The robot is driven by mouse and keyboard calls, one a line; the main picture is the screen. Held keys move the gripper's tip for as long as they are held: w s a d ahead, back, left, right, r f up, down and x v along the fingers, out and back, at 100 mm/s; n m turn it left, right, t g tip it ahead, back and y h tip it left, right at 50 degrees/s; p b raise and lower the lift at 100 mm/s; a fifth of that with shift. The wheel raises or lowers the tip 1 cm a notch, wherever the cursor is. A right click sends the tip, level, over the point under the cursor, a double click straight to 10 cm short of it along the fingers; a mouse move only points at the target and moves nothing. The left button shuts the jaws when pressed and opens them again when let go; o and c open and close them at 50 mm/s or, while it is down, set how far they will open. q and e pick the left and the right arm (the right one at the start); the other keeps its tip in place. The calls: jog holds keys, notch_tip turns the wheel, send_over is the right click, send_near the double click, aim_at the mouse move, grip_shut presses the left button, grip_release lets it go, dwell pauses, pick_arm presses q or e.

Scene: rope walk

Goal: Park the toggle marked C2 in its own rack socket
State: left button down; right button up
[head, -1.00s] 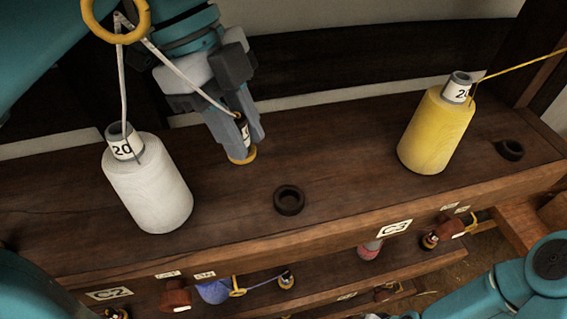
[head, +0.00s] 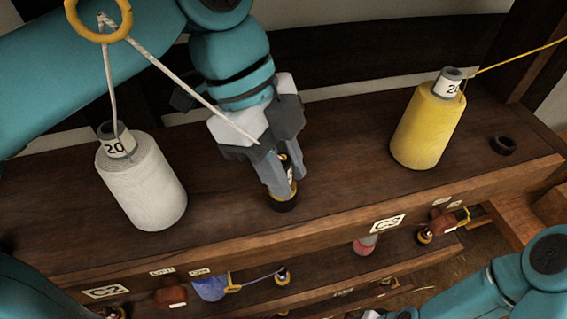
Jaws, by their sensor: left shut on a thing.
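My left gripper (head: 281,180) is shut on a small dark toggle (head: 291,172) with a pale label band, too small to read. A white thread runs from the toggle up to a yellow ring guide and down to the white spool. The toggle is roughly upright, its lower end at a dark round socket (head: 284,204) in the upper shelf; I cannot tell how deep it sits. A C2 plate (head: 106,291) is on the shelf's front edge at lower left, and a C3 plate (head: 387,223) is below and right of this socket. My right gripper is not in view; only its arm shows.
The white spool (head: 142,185) marked 20 stands left of my gripper, and a yellow spool (head: 426,130) stands right. Another dark socket (head: 503,145) at far right is empty. The yellow ring (head: 98,18) hangs at upper left. Lower shelves hold more toggles and a blue spool (head: 211,288).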

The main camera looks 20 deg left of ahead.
pick_arm(q)
jog(key=shift+w+a+f+b, duration=0.15)
jog(key=shift+f+b, duration=0.15)
jog(key=shift+f, duration=0.2)
jog(key=c, duration=0.9)
grip_release()
jog(key=shift+r, duration=0.3)
jog(key=shift+r+p, duration=0.6)
jog(key=shift+p, duration=0.2)
jog(key=w+a+r, duration=0.2)
jog(key=a+r, duration=0.2)
jog(key=a, duration=0.9)
jog(key=shift+w+a+b, duration=0.2)
jog(key=shift+a+b, duration=0.15)
jog(key=shift+b, duration=0.1)
